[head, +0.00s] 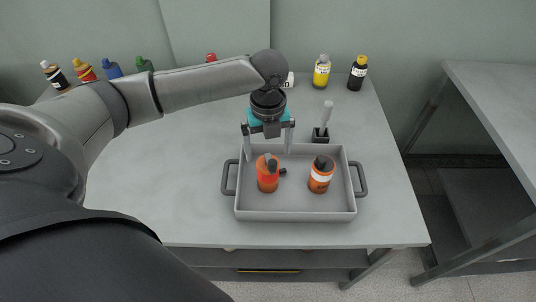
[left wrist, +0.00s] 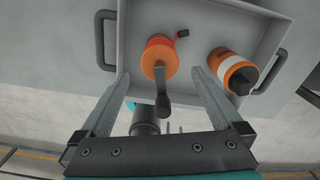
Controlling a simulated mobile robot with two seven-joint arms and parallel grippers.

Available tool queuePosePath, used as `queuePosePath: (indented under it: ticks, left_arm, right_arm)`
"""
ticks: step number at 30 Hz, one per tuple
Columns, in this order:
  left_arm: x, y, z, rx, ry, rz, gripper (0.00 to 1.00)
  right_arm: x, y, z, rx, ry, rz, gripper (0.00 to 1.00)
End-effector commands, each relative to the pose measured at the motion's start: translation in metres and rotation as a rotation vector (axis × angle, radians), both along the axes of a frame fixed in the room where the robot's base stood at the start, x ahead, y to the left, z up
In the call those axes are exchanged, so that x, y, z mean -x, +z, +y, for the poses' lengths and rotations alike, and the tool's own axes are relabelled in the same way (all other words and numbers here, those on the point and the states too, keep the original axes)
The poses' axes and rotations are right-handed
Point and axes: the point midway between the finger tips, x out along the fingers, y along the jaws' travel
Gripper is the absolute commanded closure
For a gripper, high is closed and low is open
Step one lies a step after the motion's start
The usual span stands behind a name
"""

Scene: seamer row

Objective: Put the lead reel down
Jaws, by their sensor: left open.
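The lead reel (head: 267,178), orange with a red band, a grey crank handle and a dark plug on a short red lead, stands in the left half of the grey tray (head: 296,215). It also shows in the left wrist view (left wrist: 158,56). My left gripper (head: 268,153) is open above the reel, its fingers pointing down on either side of it in the left wrist view (left wrist: 161,73). I see no finger clearly touching the reel. An orange canister with a white band and black top (head: 320,175) stands to its right in the tray. My right gripper is not in view.
The tray has dark side handles and sits near the front of the grey table (head: 160,200). A brush in a dark holder (head: 321,135) stands just behind it. Several bottles line the back, including a yellow one (head: 321,72). Table left of the tray is clear.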

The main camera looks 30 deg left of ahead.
Motion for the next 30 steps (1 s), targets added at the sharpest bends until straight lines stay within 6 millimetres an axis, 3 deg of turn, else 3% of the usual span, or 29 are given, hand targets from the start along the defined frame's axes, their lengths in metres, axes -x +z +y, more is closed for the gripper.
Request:
queuePosePath:
  ticks: [1, 6, 12, 30]
  left_arm:
    - [-0.001, 0.016, 0.000, 0.000, -0.001, -0.004, 0.00]
    - [-0.001, 0.051, 0.000, 0.000, 0.000, -0.003, 0.00]
    - [-0.001, 0.077, 0.000, 0.001, 0.001, -0.001, 0.00]
    - [0.000, 0.082, 0.000, 0.000, 0.001, 0.001, 0.00]
  right_arm:
    - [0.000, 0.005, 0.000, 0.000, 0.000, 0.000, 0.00]
    - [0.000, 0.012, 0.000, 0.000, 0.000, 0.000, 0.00]
    - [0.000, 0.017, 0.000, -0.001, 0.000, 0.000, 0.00]
    - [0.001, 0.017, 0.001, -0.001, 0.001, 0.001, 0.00]
